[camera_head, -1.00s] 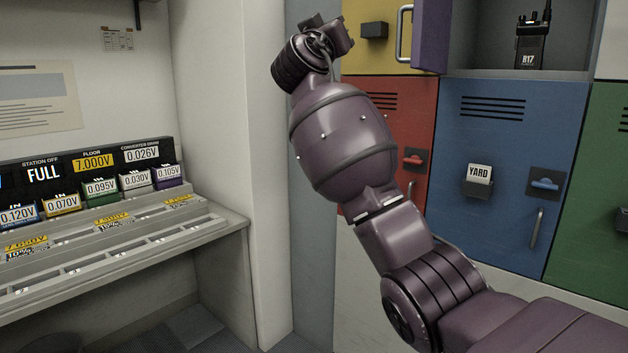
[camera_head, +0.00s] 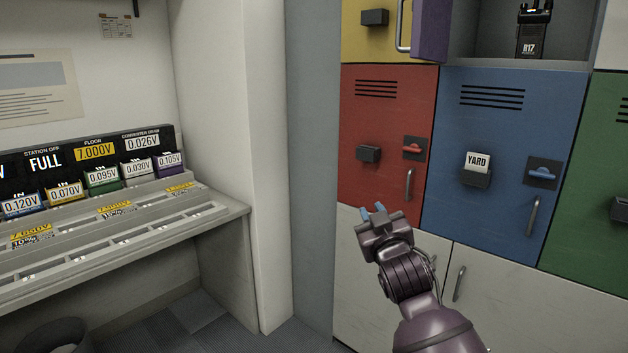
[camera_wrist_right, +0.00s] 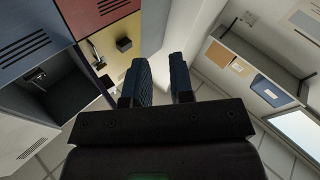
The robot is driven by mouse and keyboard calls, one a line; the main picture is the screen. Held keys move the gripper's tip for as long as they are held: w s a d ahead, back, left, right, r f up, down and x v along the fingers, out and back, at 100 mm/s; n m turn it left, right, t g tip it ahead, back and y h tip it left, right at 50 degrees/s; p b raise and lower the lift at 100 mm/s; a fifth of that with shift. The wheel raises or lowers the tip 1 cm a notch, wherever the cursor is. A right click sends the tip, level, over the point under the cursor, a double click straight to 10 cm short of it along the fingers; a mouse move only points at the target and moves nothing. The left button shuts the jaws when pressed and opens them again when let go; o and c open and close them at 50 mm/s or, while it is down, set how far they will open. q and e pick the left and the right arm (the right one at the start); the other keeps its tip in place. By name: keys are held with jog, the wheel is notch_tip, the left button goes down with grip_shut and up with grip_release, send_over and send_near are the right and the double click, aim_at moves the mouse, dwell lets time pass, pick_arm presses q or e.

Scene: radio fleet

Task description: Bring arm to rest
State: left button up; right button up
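My right gripper (camera_head: 374,211) is low in front of the lockers in the head view, near the bottom edge of the red locker door. Its two blue-padded fingers stand apart with nothing between them. The right wrist view shows the same fingers (camera_wrist_right: 161,80) with a clear gap and no object held. My right arm comes in from the lower right of the head view. My left gripper is in neither view.
The red locker (camera_head: 387,130) and blue locker (camera_head: 500,160) are closed. Above, an open cubby holds a radio marked R17 (camera_head: 532,35), with a purple door (camera_head: 430,30) swung open. A charging counter (camera_head: 120,240) stands left. Open floor (camera_head: 205,325) lies between.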

jog(key=s+d+f+m+g, duration=0.15)
jog(key=s+d+f, duration=0.25)
jog(key=s+f, duration=0.5)
jog(key=s+d+f+m+g, duration=0.15)
jog(key=s+d+f, duration=0.25)
jog(key=s+f, duration=0.5)
jog(key=s+d+f+g+h, duration=0.1)
jog(key=s+d+f+g, duration=0.2)
jog(key=s+f, duration=0.6)
jog(key=s+d+f+m+g+h+p, duration=0.1)
jog(key=s+d+f, duration=0.3)
jog(key=s+f, duration=0.6)
jog(key=s+g+h, duration=0.1)
jog(key=s, duration=0.3)
jog(key=shift+s+d+f+g, duration=0.2)
jog(key=shift+s+g, duration=0.1)
jog(key=shift+g, duration=0.1)
jog(key=shift+w+a, duration=0.1)
